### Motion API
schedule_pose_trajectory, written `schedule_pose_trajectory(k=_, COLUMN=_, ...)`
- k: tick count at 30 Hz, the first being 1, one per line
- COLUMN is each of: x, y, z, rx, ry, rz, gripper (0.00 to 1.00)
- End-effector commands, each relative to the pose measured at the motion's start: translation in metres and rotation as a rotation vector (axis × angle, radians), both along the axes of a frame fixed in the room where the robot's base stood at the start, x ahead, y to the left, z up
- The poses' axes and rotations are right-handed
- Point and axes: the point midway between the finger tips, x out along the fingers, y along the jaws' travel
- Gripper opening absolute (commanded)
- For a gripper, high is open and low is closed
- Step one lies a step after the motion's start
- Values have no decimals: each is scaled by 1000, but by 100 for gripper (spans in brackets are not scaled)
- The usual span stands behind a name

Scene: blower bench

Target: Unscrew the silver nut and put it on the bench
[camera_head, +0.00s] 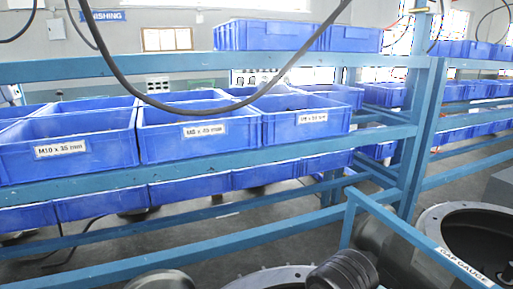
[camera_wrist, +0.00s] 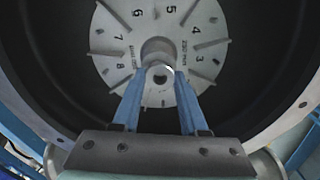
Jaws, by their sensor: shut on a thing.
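In the wrist view, the silver nut (camera_wrist: 160,73) sits at the centre of a grey numbered disc (camera_wrist: 205,38) with radial ribs, inside a dark round housing (camera_wrist: 55,60). My gripper (camera_wrist: 159,82) has its two blue fingers on either side of the nut, shut on it. The fingertips partly hide the lower part of the hub, and I cannot tell whether the nut is still on its thread. The nut and gripper do not show clearly in the head view.
In the head view, blue bins (camera_head: 70,143) with size labels stand on a blue rack (camera_head: 250,163). Round flanged housings stand at the lower right (camera_head: 440,213) and bottom centre (camera_head: 262,279). A dark cable (camera_head: 150,98) hangs in front.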

Motion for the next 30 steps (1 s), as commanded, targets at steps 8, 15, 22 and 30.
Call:
schedule_pose_trajectory(k=8, x=0, y=0, z=5, rx=0, ry=-1, rz=0, gripper=0)
schedule_pose_trajectory(k=15, x=0, y=0, z=8, rx=0, ry=0, rz=-1, gripper=0)
schedule_pose_trajectory(k=22, x=0, y=0, z=19, rx=0, ry=0, rz=-1, gripper=0)
schedule_pose_trajectory(k=30, x=0, y=0, z=33, rx=-1, ry=0, rz=0, gripper=0)
